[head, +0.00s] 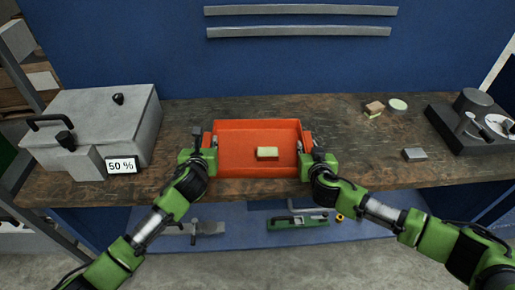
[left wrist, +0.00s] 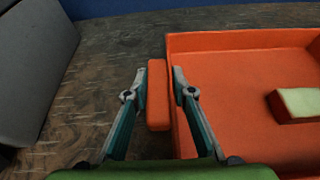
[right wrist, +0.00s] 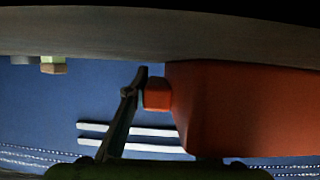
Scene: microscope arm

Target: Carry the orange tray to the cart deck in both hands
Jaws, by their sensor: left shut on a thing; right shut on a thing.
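The orange tray (head: 235,142) is at the front middle of the wooden bench, and it appears level. I cannot tell whether it rests on the bench or is slightly raised. A cream-topped block (head: 267,153) lies inside it, also in the left wrist view (left wrist: 298,104). My left gripper (head: 209,150) is shut on the tray's left handle, an orange bar (left wrist: 157,95) between its fingers. My right gripper (head: 307,150) is shut on the right handle (right wrist: 157,94); only one finger shows clearly in the right wrist view. I cannot make out a cart deck.
A grey box (head: 90,125) with a "50 %" sign (head: 121,166) stands left of the tray. To the right are small blocks (head: 374,108), a grey block (head: 414,154) and a dark device (head: 470,125). Tools lie on a blue surface (head: 250,235) below the bench.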

